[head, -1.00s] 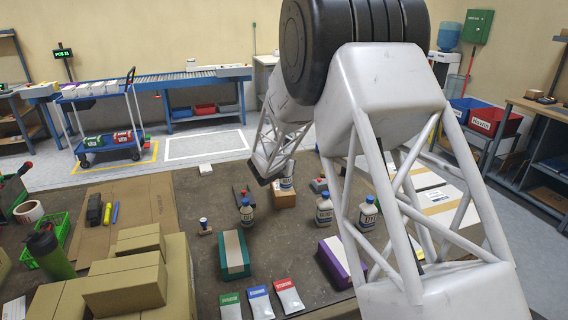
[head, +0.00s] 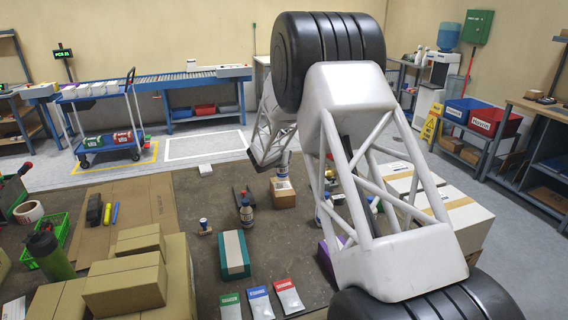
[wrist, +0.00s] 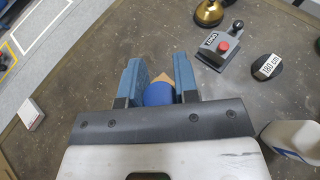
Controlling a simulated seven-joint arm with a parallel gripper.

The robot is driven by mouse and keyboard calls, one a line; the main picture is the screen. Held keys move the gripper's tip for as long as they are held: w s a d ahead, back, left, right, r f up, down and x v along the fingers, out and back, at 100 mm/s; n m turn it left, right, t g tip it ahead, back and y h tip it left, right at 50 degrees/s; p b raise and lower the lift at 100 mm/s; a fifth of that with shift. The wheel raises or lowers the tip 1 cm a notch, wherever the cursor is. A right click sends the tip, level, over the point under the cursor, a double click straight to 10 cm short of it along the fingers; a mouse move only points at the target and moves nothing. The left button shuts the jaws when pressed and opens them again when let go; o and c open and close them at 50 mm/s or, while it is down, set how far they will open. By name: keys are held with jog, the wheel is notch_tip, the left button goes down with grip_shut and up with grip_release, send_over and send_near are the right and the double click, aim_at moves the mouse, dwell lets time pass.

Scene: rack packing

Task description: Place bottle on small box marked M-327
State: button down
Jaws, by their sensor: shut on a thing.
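A small brown cardboard box (head: 284,198) with a white label stands on the dark table in the head view; its marking is too small to read. My gripper (wrist: 158,82) is shut on a bottle, whose blue cap (wrist: 158,94) shows between the fingers in the wrist view. In the head view the held bottle (head: 283,163) appears just above or behind the box's far edge, partly hidden by my arm. A corner of the box (wrist: 184,72) shows beside the cap in the wrist view. I cannot tell whether bottle and box touch.
A teal box (head: 234,254) and several coloured packets (head: 260,303) lie nearer. Stacked cartons (head: 125,280) fill the left front. A grey device with a red button (wrist: 220,47) lies near the gripper.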

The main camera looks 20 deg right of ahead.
jog(key=shift+f, duration=1.75)
jog(key=shift+f, duration=0.1)
jog(key=c, duration=0.9)
grip_release()
jog(key=shift+o, duration=0.2)
jog(key=shift+s+a+r, duration=0.4)
jog(key=shift+a, duration=0.05)
jog(key=v, duration=1)
jog(key=shift+s+a, duration=0.2)
jog(key=shift+s, duration=0.05)
jog(key=shift+r, duration=0.1)
